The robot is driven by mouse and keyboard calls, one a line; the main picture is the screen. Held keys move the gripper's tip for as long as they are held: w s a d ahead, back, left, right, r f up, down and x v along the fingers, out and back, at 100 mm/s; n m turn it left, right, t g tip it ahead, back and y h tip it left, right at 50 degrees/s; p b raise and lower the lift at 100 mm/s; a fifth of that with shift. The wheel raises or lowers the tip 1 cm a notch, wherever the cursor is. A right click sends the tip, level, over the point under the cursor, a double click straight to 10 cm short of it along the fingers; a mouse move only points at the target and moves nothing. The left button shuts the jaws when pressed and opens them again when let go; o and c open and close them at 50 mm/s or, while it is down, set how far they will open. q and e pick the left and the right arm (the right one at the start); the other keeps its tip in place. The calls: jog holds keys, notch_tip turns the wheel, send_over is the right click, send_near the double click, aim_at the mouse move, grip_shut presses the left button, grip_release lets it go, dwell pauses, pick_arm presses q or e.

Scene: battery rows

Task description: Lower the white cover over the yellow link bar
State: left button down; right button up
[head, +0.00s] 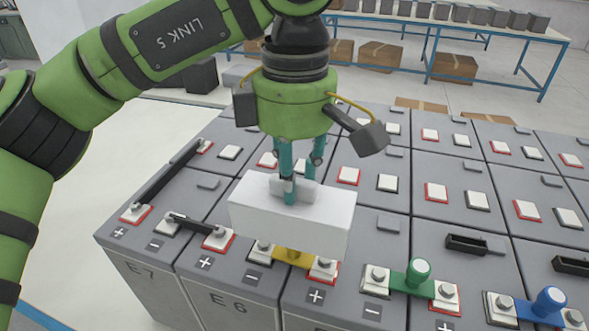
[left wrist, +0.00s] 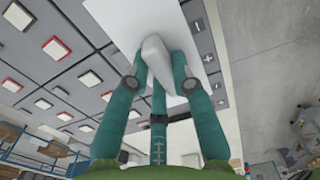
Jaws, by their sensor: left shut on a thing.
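My left gripper (head: 293,190) is shut on the grey handle on top of the white cover (head: 290,220). The cover is a white box shape, held level just above and behind the yellow link bar (head: 294,256). The bar lies between two bolted terminals on the front row and shows below the cover's lower front edge; its far part is hidden by the cover. In the left wrist view the gripper's fingers (left wrist: 160,75) close around the grey handle (left wrist: 157,62) on the white cover (left wrist: 135,22). My right gripper is not in view.
A green link bar with a knob (head: 417,275) and a blue one (head: 545,304) sit to the right. Black bars (head: 168,182) lie to the left. Small black open-topped holders (head: 466,244) sit on the battery tops. Blue tables (head: 450,30) stand behind.

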pick_arm(q)
jog(key=shift+f+b, duration=2.7)
jog(key=shift+f, duration=0.95)
jog(key=c, duration=1)
grip_release()
jog(key=shift+r, duration=0.15)
